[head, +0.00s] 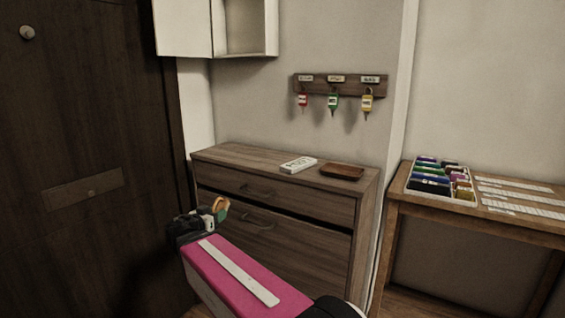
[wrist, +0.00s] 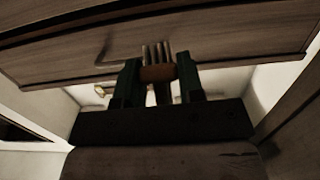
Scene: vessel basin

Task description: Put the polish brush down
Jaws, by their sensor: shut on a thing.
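My gripper (head: 212,216) is in front of the left part of the wooden dresser, apart from its top. It is shut on a small tan and brown piece, which I take to be the polish brush (head: 222,206). In the wrist view, the dark fingers of my gripper (wrist: 158,82) stand on either side of the brush's orange-brown body (wrist: 158,73). Pale upright strips show just beyond the body; I cannot tell whether they belong to the brush. Much of the brush is hidden by the fingers.
The dresser (head: 225,157) carries a white labelled block (head: 298,164) and a brown tray (head: 342,172). A dark gap shows below its top drawer. A key rack (head: 340,85) hangs above. A side table (head: 400,203) holds a filled box (head: 411,182). A dark door (head: 80,130) stands left.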

